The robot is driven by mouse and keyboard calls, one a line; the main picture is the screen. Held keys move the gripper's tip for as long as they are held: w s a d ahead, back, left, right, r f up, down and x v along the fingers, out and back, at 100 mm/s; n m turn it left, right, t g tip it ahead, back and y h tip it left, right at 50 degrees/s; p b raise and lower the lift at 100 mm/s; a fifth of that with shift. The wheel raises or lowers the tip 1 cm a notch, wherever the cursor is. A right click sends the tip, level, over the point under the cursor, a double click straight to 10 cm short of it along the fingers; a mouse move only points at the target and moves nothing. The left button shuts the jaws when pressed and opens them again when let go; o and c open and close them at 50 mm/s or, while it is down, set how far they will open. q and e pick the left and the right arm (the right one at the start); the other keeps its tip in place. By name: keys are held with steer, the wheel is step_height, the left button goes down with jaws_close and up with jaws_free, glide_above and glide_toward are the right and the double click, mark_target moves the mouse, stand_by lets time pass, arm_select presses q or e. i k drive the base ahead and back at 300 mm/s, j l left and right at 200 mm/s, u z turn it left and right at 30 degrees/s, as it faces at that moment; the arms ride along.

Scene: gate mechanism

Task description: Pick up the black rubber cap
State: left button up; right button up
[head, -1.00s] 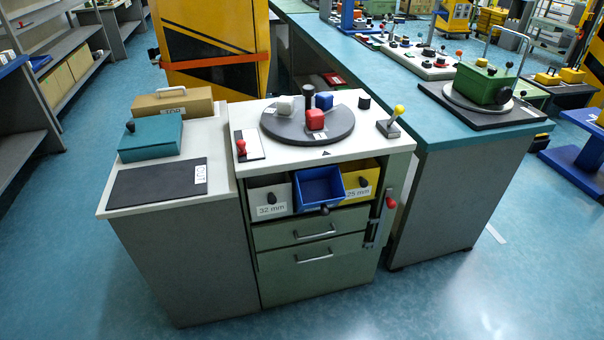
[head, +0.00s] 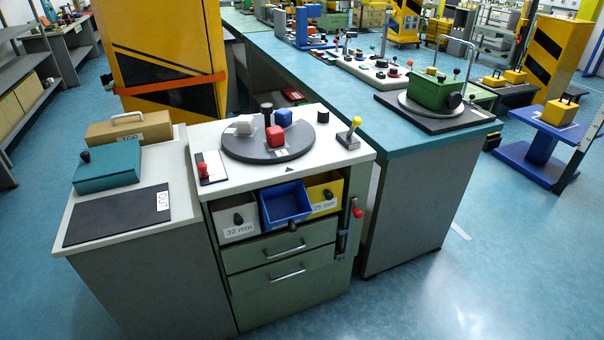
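A small dark round piece (head: 322,115) stands on the white cabinet top, just right of the grey turntable (head: 308,146). It looks like the black rubber cap, but it is too small to be sure. Neither of my grippers is in the head view.
A yellow-knobbed lever (head: 350,134) stands near the cap. Below, a blue bin (head: 286,204) sits pulled out between the 32 mm and 25 mm bins. A lower bench with a black mat (head: 115,216) adjoins at left. Floor in front is clear.

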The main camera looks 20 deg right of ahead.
mark_target(323, 115)
steer(key=i+l+u, duration=0.1)
steer(key=l, duration=0.3)
steer(key=i+l, duration=0.2)
steer(key=l, duration=0.25)
steer(key=i+l+u, duration=0.15)
steer(key=l, duration=0.3)
steer(key=i+l+u, duration=0.1)
steer(key=l, duration=0.35)
